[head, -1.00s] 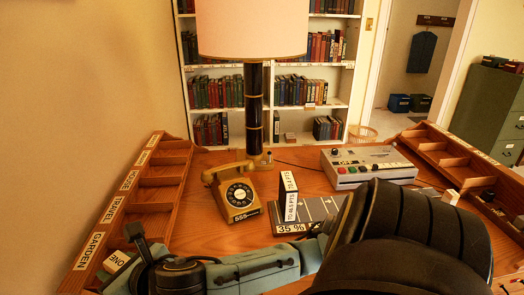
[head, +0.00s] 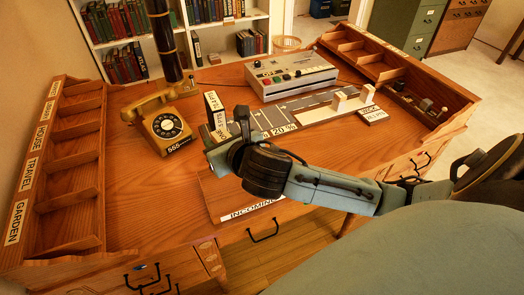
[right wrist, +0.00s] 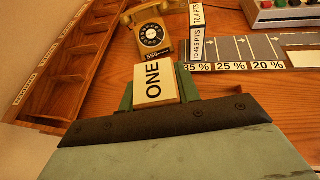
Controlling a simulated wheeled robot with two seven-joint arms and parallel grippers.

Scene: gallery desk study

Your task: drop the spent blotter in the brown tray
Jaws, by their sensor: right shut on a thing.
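The gripper hangs over the desk's front middle, in front of the grey percent board (head: 290,108). A flat brown tray-like panel labelled INCOMING (head: 215,200) lies just below and in front of it, partly hidden by my arm. Nothing is marked as a blotter; I cannot tell whether the held block is the spent one. My left gripper is not in view.
A yellow telephone (head: 164,124) stands left of the gripper. An upright points sign (head: 213,105) stands close behind it. A grey console (head: 292,74) is at the back. Compartmented wooden racks line the left (head: 70,160) and right sides. The desk's left middle is clear.

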